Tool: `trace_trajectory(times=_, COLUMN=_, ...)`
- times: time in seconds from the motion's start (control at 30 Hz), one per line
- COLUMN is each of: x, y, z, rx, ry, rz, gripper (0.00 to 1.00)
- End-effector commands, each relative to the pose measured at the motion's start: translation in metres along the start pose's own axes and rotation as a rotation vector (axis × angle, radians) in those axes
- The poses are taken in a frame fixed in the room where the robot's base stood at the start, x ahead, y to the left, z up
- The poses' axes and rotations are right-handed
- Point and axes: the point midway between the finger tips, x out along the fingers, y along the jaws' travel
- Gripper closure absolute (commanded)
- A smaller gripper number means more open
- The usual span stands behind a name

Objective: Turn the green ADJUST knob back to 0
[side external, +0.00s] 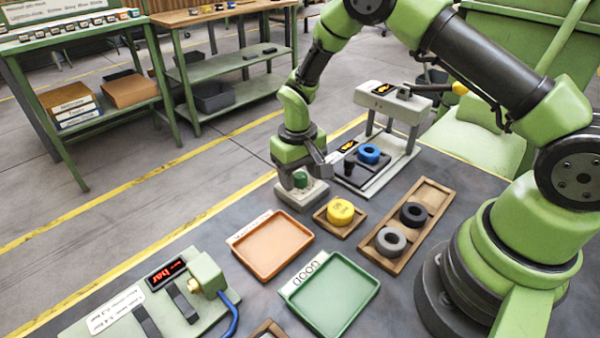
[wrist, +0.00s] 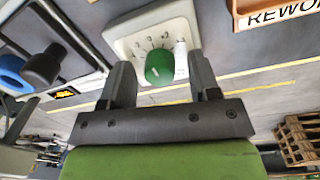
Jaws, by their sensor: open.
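The green ADJUST knob (side external: 300,179) stands on a pale grey box on the table, left of the press in the side view. In the wrist view the knob (wrist: 159,67) sits on the box's white face (wrist: 150,22), with small dial marks around its far side. The knob's exact setting is too small to read. My gripper (wrist: 160,75) is open, with one finger on each side of the knob and a visible gap to it on both sides. In the side view my gripper (side external: 301,170) is just above the box and partly hides it.
A press (side external: 393,103) with a blue ring (side external: 369,154) stands close right of the box. A yellow part (side external: 340,211), a wooden tray (side external: 432,196) with dark rings, an orange tray (side external: 272,245) and a green tray (side external: 334,293) lie in front. A gauge panel (side external: 150,310) is at lower left.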

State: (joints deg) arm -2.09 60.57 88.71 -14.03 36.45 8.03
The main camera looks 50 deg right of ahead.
Motion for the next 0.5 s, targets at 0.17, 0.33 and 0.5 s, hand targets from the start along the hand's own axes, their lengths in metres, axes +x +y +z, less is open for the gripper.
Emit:
trace_trajectory(times=0.17, x=-0.021, y=0.0, z=-0.001, rx=-0.001, ry=0.005, rz=-0.001, gripper=0.44)
trace_trajectory(times=0.33, x=-0.057, y=0.0, z=-0.001, rx=0.0, ry=0.007, rz=-0.002, gripper=0.44)
trace_trajectory(times=0.5, x=-0.085, y=0.0, z=-0.001, rx=-0.001, ry=0.004, rz=-0.001, gripper=0.44)
